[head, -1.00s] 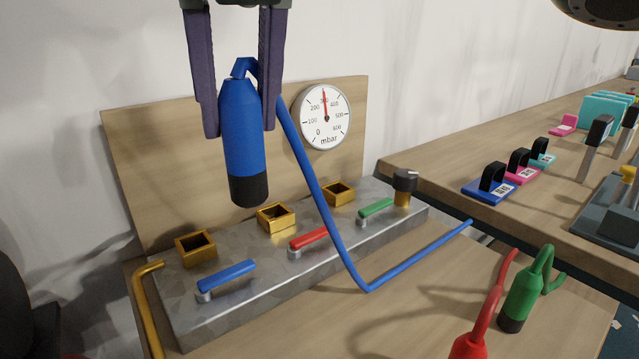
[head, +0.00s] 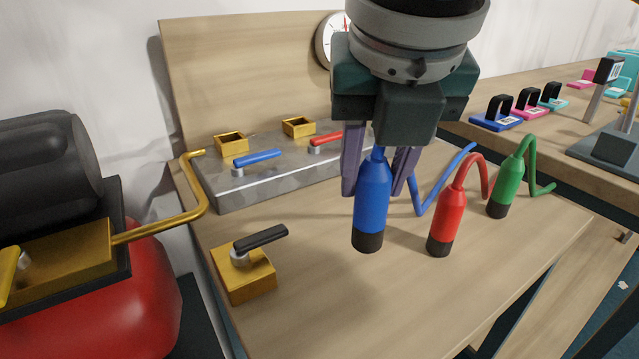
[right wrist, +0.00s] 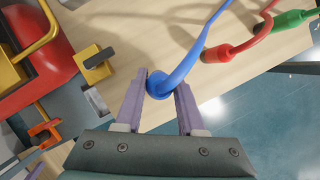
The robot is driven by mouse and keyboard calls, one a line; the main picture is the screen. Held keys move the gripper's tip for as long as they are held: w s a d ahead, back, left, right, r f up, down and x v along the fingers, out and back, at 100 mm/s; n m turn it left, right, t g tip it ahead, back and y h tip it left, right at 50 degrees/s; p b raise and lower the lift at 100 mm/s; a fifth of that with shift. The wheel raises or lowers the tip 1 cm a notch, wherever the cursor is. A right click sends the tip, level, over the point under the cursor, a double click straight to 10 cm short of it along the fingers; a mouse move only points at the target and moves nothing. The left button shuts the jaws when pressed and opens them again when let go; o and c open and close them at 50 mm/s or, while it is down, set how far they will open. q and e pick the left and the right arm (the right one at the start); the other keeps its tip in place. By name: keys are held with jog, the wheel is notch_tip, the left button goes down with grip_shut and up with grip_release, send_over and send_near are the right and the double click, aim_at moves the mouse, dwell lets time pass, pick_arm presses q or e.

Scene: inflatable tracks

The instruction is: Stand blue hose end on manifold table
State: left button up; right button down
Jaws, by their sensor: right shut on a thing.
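The blue hose end (head: 370,205) is a blue cylinder with a dark base. It is upright over the manifold table (head: 330,290), left of the red hose end (head: 446,215). My right gripper (head: 374,190) is shut on its upper part. I cannot tell whether its base touches the wood. In the right wrist view the blue hose end (right wrist: 158,86) sits between the purple fingers, its hose running up and right. My left gripper is not in view.
A green hose end (head: 505,185) stands beyond the red one. The grey manifold block (head: 250,185) with brass sockets and levers is behind. A yellow valve block (head: 243,277) with a black lever stands at left. A red tank (head: 140,310) is beside the table. Front wood is clear.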

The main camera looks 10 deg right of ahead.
aim_at(368, 230)
notch_tip(368, 230, down, 6)
jog(key=shift+s+f+b, duration=0.1)
jog(key=shift+f+b, duration=0.15)
jog(key=shift+b, duration=0.4)
jog(key=c, duration=0.5)
grip_release()
jog(key=shift+f, duration=0.1)
